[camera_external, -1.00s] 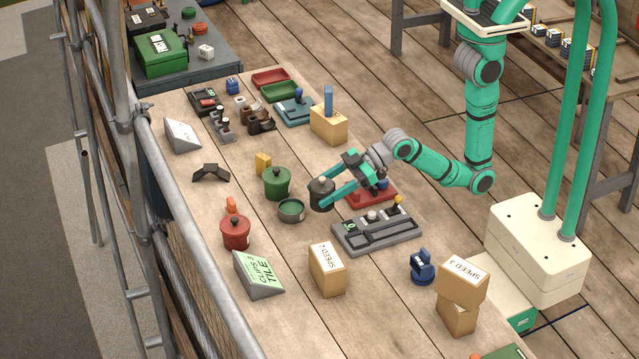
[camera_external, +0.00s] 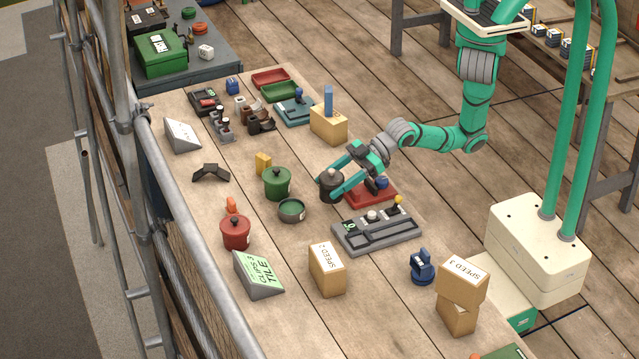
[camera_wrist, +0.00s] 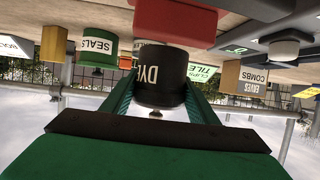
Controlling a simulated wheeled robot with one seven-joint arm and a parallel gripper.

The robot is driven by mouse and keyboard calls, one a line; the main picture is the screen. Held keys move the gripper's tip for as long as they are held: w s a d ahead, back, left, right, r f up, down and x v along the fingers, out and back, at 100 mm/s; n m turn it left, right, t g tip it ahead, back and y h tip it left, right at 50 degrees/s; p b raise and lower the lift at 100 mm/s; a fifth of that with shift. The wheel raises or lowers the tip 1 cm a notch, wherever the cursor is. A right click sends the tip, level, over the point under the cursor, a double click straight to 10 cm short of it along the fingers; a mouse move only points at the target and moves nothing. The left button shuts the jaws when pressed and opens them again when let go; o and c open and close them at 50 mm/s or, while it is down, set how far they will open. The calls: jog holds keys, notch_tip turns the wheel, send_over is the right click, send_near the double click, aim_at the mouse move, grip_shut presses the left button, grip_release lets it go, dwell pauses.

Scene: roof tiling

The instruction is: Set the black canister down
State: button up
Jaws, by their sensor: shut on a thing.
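The black canister (camera_external: 331,187), with a lid and knob, is held between the fingers of my gripper (camera_external: 338,183). In the wrist view the canister (camera_wrist: 162,76) carries a white label reading "DYE" and shows upside down between the two green fingers. My gripper is shut on it.
A green lidded canister (camera_external: 277,184) and a small open dark green pot (camera_external: 291,210) stand to the left. A grey control panel (camera_external: 377,232) lies in front. A wooden block (camera_external: 328,125) with a blue piece stands behind. Bare bench shows between the pot and the "SPEED 2" box (camera_external: 327,269).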

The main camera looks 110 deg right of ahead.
aim_at(322, 174)
jog(key=shift+d+r+n+y, duration=0.4)
jog(key=shift+d+y, duration=0.1)
jog(key=shift+d, duration=0.05)
jog(key=r, duration=0.1)
jog(key=w+r+n+y, duration=0.1)
jog(key=r, duration=0.1)
jog(key=w+d+r+n+y, duration=0.1)
jog(key=r, duration=0.1)
jog(key=shift+w+r+g, duration=0.1)
jog(key=shift+w+g, duration=0.05)
jog(key=shift+g, duration=0.15)
notch_tip(322, 174, up, 6)
jog(key=w+a+n+g+y, duration=0.1)
jog(key=w+a+n+y, duration=0.1)
jog(key=shift+w+d+f, duration=0.1)
jog(key=shift+w+f, duration=1.95)
jog(key=shift+w, duration=0.35)
jog(key=shift+w+d+f, duration=0.1)
jog(key=shift+w+f, duration=1.95)
jog(key=shift+w, duration=0.4)
jog(key=shift+w+d+f, duration=0.1)
jog(key=shift+w+f, duration=1.95)
jog(key=shift+w, duration=0.35)
jog(key=shift+f, duration=0.15)
jog(key=o, duration=1.4)
